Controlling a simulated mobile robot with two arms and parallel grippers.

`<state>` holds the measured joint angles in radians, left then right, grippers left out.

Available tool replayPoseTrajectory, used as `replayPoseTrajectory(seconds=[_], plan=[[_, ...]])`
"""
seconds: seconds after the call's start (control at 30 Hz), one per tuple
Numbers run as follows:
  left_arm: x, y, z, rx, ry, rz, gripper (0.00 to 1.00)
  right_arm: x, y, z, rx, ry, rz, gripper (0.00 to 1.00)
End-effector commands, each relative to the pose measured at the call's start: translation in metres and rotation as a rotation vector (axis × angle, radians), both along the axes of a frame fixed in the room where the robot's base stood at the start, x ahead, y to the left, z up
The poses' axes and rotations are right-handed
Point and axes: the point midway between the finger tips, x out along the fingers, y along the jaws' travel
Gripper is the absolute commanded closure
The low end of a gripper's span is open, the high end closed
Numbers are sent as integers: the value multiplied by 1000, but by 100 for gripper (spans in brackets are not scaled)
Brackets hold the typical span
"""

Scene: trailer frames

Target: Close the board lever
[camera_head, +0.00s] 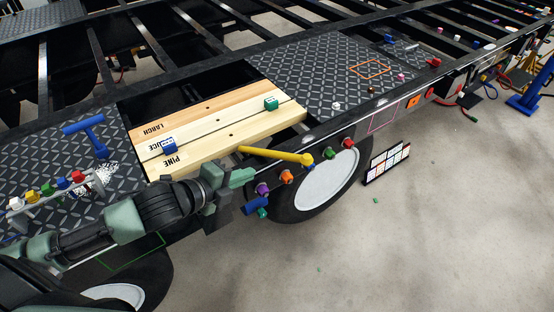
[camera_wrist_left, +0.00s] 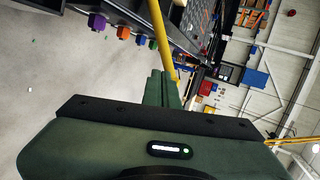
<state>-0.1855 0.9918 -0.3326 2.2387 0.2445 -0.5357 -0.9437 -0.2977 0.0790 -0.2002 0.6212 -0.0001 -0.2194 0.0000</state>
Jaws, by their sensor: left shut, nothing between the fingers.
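A yellow lever (camera_head: 275,154) lies along the trailer's side edge, beside the front end of the wooden boards (camera_head: 225,125). My left gripper (camera_head: 250,174) is shut and empty, just below and left of the lever's left end. In the left wrist view the lever (camera_wrist_left: 161,40) runs down close to the fingertips (camera_wrist_left: 164,74) of my left gripper; I cannot tell whether they touch. My right gripper is not in view.
Small coloured knobs, such as an orange one (camera_head: 287,177) and a purple one (camera_head: 262,189), line the trailer side. A blue T-handle (camera_head: 86,126) stands on the left plate. A wheel (camera_head: 328,180) sits below the lever. The concrete floor (camera_head: 420,240) at right is mostly clear.

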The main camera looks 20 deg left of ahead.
Motion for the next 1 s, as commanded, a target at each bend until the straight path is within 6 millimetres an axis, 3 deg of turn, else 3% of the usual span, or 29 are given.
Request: replayPoseTrajectory(seconds=[0.43, 0.53, 0.7, 1.0], plan=[[76, -35, -37, -7, 2, 2, 100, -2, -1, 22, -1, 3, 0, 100], [90, -40, -38, -5, 0, 2, 100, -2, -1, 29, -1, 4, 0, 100], [104, -47, -43, -4, 2, 1, 100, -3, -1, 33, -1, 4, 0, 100], [108, -48, -46, -2, 2, 1, 100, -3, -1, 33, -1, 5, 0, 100]])
